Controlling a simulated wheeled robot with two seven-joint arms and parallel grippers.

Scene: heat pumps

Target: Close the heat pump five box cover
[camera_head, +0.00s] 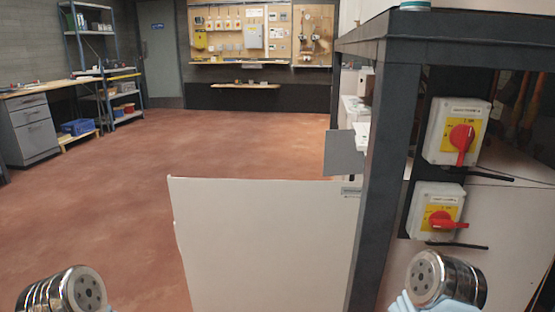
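A large flat white panel (265,245) stands upright in the lower middle, to the left of a dark steel frame post (377,170). It looks like an opened box cover; its lower edge is out of view, and the post hides where its right side ends. I cannot read a number that marks it as heat pump five. A smaller grey panel (345,153) sticks out to the left behind the post. Metallic round parts of my two arms show at the bottom left and bottom right corners. No gripper fingers are visible, and no contact with the panel shows.
Two grey switch boxes with red handles, an upper one (441,152) and a lower one (422,215), are at the right of the post. The red floor (110,210) is clear to the left. A workbench (45,88), shelf and pegboard (225,52) stand farther back.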

